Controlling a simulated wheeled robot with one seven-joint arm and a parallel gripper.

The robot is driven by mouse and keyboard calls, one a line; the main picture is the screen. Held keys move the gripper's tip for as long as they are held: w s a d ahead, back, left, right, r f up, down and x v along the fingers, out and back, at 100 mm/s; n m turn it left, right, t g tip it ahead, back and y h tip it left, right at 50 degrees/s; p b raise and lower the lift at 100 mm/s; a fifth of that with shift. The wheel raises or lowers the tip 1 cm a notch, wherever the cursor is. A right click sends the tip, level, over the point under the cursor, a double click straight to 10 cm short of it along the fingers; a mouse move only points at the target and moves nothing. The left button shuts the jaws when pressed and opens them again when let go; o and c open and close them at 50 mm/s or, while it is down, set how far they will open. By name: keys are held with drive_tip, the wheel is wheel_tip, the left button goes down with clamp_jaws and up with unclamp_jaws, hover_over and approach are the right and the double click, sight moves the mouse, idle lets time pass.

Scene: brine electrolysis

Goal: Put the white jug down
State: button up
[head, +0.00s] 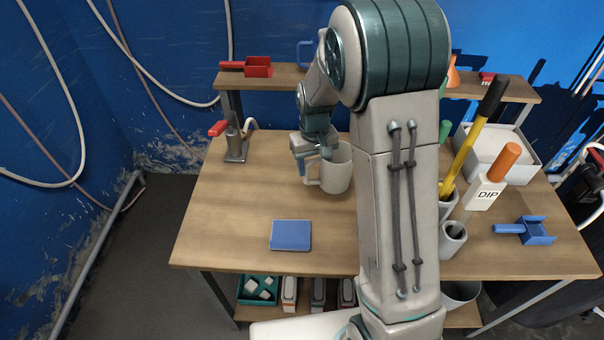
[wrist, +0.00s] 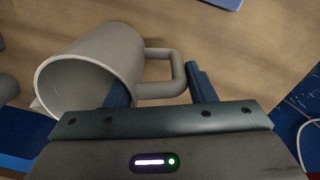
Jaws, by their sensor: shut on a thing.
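The white jug (head: 337,168) is at the middle of the wooden table, left of my arm. It looks upright in the head view, and I cannot tell whether its base touches the table top. In the wrist view the jug (wrist: 90,70) shows its open mouth at the left and its handle at the right. My gripper (head: 306,160) is shut on the jug's handle. In the wrist view the fingers of my gripper (wrist: 160,88) stand on either side of the handle. My arm hides part of the table to the right of the jug.
A blue pad (head: 291,235) lies in front of the jug on the table (head: 225,225). A metal tap stand (head: 236,145) is at the back left. A blue scoop (head: 525,230), grey holders (head: 453,238) and a white tray (head: 495,150) are at the right. The left table area is clear.

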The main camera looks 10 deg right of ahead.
drive_tip(key=w+a+f+p, duration=0.1)
drive_tip(key=w+a+f, duration=0.1)
drive_tip(key=f, duration=0.4)
drive_tip(key=shift+a+f+p, duration=0.15)
drive_tip(key=shift+a+p, duration=0.25)
drive_tip(key=shift+a, duration=0.25)
drive_tip(key=shift+f, duration=0.25)
drive_tip(key=o, duration=1.3)
drive_tip(key=shift+r, duration=0.1)
drive_tip(key=shift+o, duration=0.2)
drive_tip(key=shift+r, duration=0.1)
